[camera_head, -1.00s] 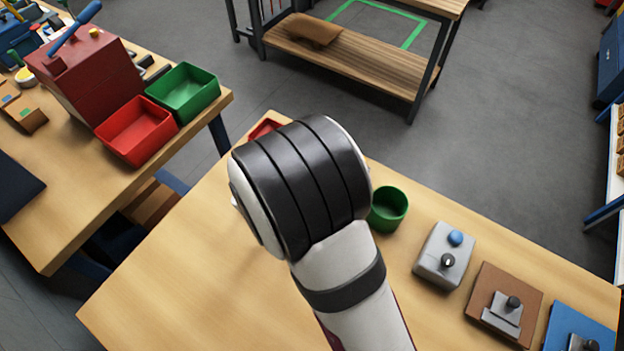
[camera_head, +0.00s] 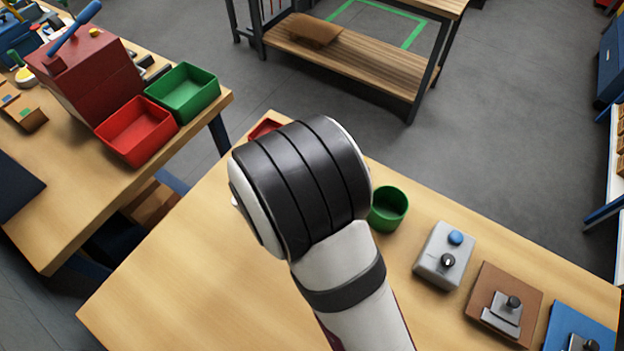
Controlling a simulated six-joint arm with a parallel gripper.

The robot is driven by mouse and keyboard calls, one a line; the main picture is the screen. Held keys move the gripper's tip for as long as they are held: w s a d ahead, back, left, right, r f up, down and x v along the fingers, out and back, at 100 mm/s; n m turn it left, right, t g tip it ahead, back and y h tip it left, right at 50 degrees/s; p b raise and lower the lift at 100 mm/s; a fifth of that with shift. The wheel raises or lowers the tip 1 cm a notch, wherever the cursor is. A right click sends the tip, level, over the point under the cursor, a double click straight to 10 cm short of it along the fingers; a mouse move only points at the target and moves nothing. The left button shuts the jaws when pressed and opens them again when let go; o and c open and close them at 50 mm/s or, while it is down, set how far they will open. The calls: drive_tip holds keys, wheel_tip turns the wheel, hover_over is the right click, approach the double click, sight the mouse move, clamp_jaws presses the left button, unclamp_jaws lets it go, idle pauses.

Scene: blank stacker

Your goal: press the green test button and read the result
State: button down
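I see no green button in this view. A grey box (camera_head: 444,256) on the near table carries a blue round button (camera_head: 456,238) and a black knob (camera_head: 448,261). My arm's black and white link fills the middle of the view, left of the box and apart from it in the picture. My gripper is not visible; the arm may hide it. No display or result reading can be made out.
Right of the grey box are a brown plate (camera_head: 482,324) and a blue plate (camera_head: 563,321) with metal fixtures. A green cup (camera_head: 389,209) stands beside my arm. The left table holds a red machine (camera_head: 92,82), a red bin (camera_head: 136,131) and a green bin (camera_head: 184,92).

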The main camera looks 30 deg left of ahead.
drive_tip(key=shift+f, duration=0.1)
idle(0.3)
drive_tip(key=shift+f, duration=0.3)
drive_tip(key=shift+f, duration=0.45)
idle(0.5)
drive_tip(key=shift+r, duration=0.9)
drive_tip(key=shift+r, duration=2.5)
